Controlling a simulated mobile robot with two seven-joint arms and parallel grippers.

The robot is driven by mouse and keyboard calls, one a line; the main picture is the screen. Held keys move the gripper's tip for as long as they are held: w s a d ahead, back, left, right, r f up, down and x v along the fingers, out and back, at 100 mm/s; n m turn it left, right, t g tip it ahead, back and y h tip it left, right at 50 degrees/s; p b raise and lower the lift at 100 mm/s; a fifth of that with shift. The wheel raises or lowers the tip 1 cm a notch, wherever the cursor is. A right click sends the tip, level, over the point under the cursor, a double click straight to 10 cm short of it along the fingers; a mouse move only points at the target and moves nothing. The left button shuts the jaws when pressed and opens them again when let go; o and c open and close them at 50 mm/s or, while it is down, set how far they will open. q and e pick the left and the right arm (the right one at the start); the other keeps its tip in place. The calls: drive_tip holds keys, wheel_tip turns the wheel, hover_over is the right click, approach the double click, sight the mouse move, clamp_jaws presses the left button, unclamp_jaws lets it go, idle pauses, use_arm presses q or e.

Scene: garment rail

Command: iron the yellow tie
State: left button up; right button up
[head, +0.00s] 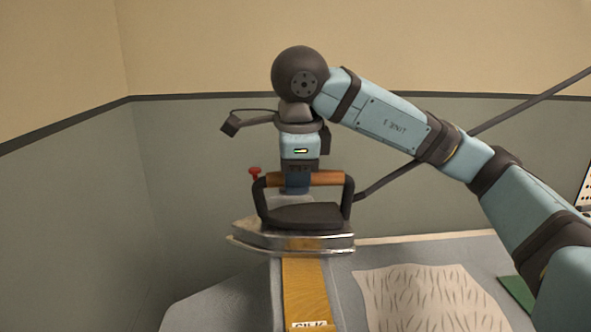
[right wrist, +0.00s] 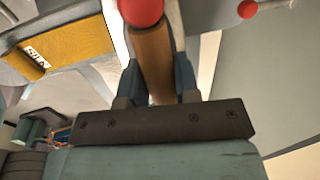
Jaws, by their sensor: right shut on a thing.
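The yellow tie (head: 306,285) lies flat along the grey ironing board (head: 215,300), with a white label reading SILK at its near end. The tie also shows in the right wrist view (right wrist: 85,38). My right gripper (head: 298,184) is shut on the brown handle of the iron (head: 305,216). In the right wrist view the fingers close around this handle (right wrist: 152,62). The iron is about level over the far visible part of the tie and hides what lies beneath it. I cannot tell whether its soleplate touches the tie. My left gripper is not in view.
A cream patterned cloth (head: 425,293) lies on the board right of the tie, with a green item (head: 517,291) at its right. A thin dark rod or cord (head: 530,102) slants behind my right arm. The board left of the tie is clear.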

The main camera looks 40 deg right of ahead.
drive_tip(key=shift+s+a, duration=0.55)
drive_tip(key=shift+s, duration=0.3)
drive_tip(key=s+a+p, duration=0.1)
drive_tip(key=s+a, duration=0.3)
drive_tip(key=s, duration=0.2)
drive_tip(key=shift+s+p, duration=0.25)
drive_tip(key=shift+p, duration=0.15)
drive_tip(key=shift+w+d+b, duration=0.3)
drive_tip(key=shift+w+d, duration=0.2)
drive_tip(key=shift+w, duration=0.3)
drive_tip(key=shift+w+d+b, duration=0.35)
drive_tip(key=shift+w+d, duration=0.1)
drive_tip(key=shift+w, duration=0.3)
drive_tip(key=shift+w+d+b, duration=0.3)
drive_tip(key=shift+w+d, duration=0.2)
drive_tip(key=shift+w, duration=0.3)
drive_tip(key=shift+w+d+b, duration=0.1)
drive_tip(key=shift+w+d, duration=0.45)
drive_tip(key=shift+w, duration=0.35)
drive_tip(key=shift+w+d+b, duration=0.15)
drive_tip(key=shift+w+d, duration=0.4)
drive_tip(key=shift+w, duration=0.3)
drive_tip(key=shift+w+d+b, duration=0.1)
drive_tip(key=shift+w+d, duration=0.45)
drive_tip(key=shift+w, duration=0.35)
